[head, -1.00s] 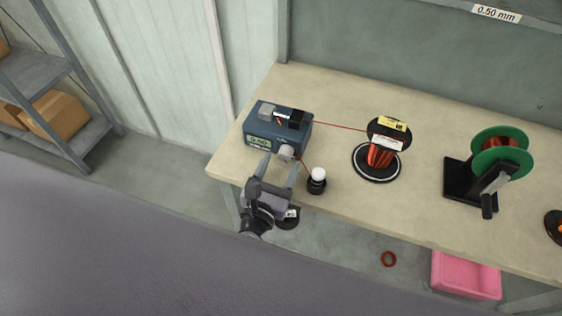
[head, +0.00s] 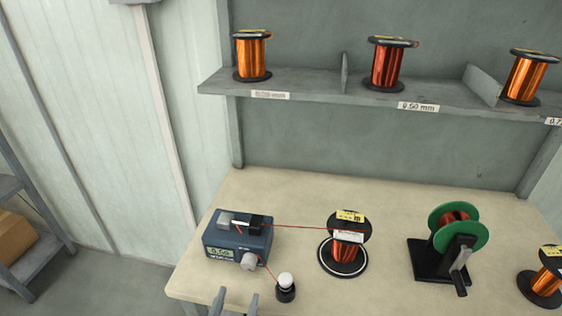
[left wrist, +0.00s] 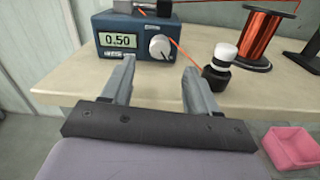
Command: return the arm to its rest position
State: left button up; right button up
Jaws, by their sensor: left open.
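My left gripper (head: 234,302) shows only its fingertips at the bottom edge of the head view. In the left wrist view its two fingers (left wrist: 156,82) are apart with nothing between them. They are in front of the blue winding device (head: 238,238), near the table's front edge. The device's display reads 0.50 in the left wrist view (left wrist: 120,40), and a grey knob (left wrist: 160,47) is on its front. My right gripper is not in view.
A small black post with a white top (head: 286,287) stands right of the device. A red wire runs to a copper spool (head: 345,250). A green-flanged winder (head: 452,240) stands farther right. Several spools sit on the shelf (head: 330,88). A pink bin (left wrist: 290,148) is below the table.

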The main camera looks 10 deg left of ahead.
pick_arm(q)
jog(key=s+a+f+n+g+y, duration=0.15)
jog(key=a+n+g+y, duration=0.35)
jog(key=n, duration=0.6)
jog(key=s+a+r+n+g+y, duration=0.1)
jog(key=s+a+n+g+y, duration=0.15)
jog(key=a+n, duration=0.65)
jog(key=s+d+n+g+h, duration=0.4)
jog(key=s+n+g+h, duration=0.3)
jog(key=s+n, duration=0.65)
jog(key=w+d+f+n+t+h, duration=0.1)
jog(key=w+d+f+t+h, duration=0.1)
jog(key=w+f+t, duration=0.5)
notch_tip(320, 180, down, 2)
jog(key=shift+w+d+f, duration=0.1)
jog(key=shift+w+d, duration=0.4)
jog(key=shift+d, duration=0.2)
